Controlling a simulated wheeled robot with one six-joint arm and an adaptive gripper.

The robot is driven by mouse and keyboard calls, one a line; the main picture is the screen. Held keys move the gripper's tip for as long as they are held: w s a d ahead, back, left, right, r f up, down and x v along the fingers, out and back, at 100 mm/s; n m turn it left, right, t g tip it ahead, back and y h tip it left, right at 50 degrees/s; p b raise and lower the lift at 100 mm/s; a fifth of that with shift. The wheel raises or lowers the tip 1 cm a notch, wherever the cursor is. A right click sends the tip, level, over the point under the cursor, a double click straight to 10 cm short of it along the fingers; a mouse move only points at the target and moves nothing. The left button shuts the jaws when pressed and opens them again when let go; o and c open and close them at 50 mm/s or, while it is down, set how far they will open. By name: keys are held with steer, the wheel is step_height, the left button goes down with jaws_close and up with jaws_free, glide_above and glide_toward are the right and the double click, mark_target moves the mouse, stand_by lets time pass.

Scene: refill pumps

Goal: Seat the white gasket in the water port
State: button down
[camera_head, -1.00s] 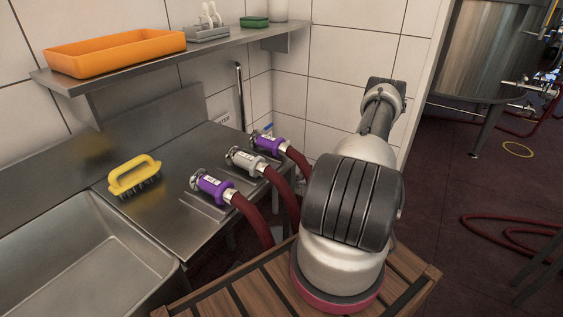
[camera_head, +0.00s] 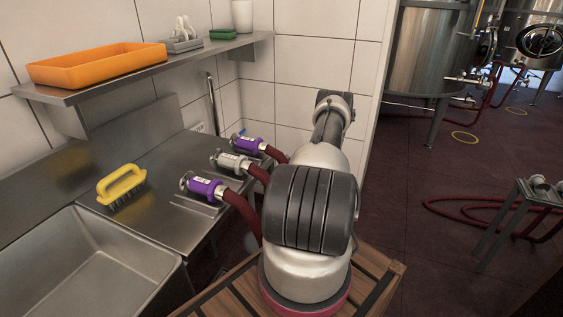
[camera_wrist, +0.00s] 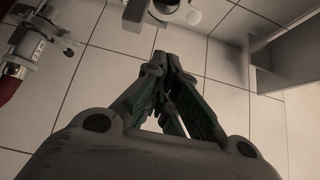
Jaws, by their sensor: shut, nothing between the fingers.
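My gripper (camera_wrist: 167,70) shows in the wrist view, shut and empty, with bare wall tiles behind it. In the head view my arm hides it or it is out of sight. I cannot make out the white gasket in either view. No port is legibly marked as water. Three hose couplings lie on the steel counter in the head view: a near purple one (camera_head: 204,188), a white one (camera_head: 232,161) and a far purple one (camera_head: 247,145). In the wrist view a hose coupling (camera_wrist: 20,60) shows at the left and a metal fitting (camera_wrist: 165,9) at the top, apart from my gripper.
A steel shelf (camera_head: 205,53) carries an orange tray (camera_head: 97,63), a grey holder (camera_head: 184,44), a green block (camera_head: 223,34) and a white cup (camera_head: 242,15). A yellow brush (camera_head: 121,186) sits by the sink (camera_head: 88,262). A stand (camera_head: 524,190) with metal fittings is at the right.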

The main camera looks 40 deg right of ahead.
steer(key=w+a, duration=0.1)
steer(key=w, duration=0.8)
steer(key=shift+a, duration=0.1)
